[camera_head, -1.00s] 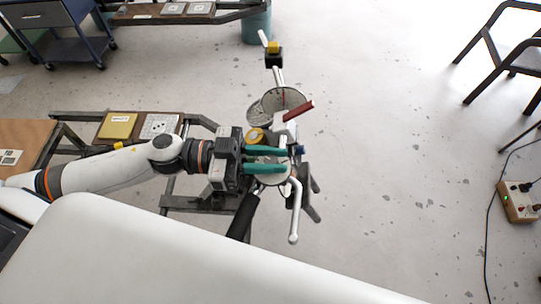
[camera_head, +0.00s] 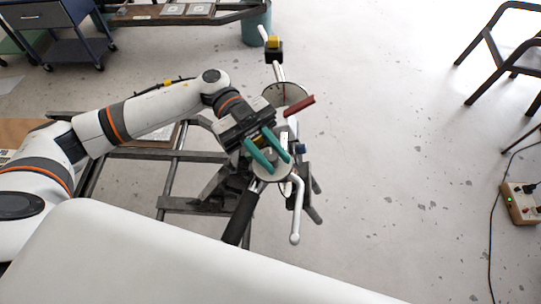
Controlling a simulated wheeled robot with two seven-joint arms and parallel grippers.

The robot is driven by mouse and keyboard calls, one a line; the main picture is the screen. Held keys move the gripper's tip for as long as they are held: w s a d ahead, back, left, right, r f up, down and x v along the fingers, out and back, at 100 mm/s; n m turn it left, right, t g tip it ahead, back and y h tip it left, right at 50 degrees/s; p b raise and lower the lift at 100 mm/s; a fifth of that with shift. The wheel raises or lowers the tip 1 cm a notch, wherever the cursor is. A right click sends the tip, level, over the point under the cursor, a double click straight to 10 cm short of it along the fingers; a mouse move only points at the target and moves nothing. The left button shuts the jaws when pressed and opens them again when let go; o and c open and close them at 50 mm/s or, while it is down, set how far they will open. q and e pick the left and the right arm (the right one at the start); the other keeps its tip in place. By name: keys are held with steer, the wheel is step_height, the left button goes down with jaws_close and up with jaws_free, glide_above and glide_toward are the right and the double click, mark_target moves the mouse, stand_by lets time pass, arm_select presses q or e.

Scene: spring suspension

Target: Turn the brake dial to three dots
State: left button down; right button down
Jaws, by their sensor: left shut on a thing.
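The brake dial sits on the machine's head, at the pale round plate (camera_head: 268,176) in the middle of the head view. My left gripper (camera_head: 278,167) reaches it from the upper left, with its green fingers slanting down to the right. The fingers are shut on the dial and cover most of it. The dots and any pointer are too small or hidden to read. My right gripper is not in view.
A silver curved lever (camera_head: 296,210) and a black handle (camera_head: 240,215) stick out below the plate. A red-handled lever (camera_head: 299,106) is just above right of it. A dark metal frame (camera_head: 190,205) lies to the left.

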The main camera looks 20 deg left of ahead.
mark_target(271, 154)
arm_select(q)
steer(key=m+g+y+b, duration=0.1)
steer(key=m+g+y, duration=0.1)
steer(key=m+g+y+b, duration=0.2)
steer(key=g+y, duration=0.1)
steer(key=shift+w+d+f+m, duration=0.1)
steer(key=shift+f+m, duration=0.05)
steer(key=shift+m, duration=0.25)
steer(key=m+g+y+b, duration=0.1)
steer(key=m+y+b, duration=0.1)
steer(key=y+b, duration=0.1)
steer(key=m+g+y+b, duration=0.1)
steer(key=m+y+b, duration=0.1)
steer(key=y+b, duration=0.1)
steer(key=shift+f+m+y+b, duration=0.1)
steer(key=shift+m+y+b, duration=0.2)
steer(key=shift+b, duration=0.55)
steer(key=shift+r+m+y+b, duration=0.2)
steer(key=shift+m+y+b, duration=0.1)
steer(key=shift+y+b, duration=0.35)
steer(key=c, duration=1.3)
jaws_free()
steer(key=shift+o, duration=0.2)
steer(key=shift+r, duration=0.15)
step_height(271, 154, up, 10)
steer(key=shift+f+b, duration=0.1)
steer(key=shift+b, duration=0.5)
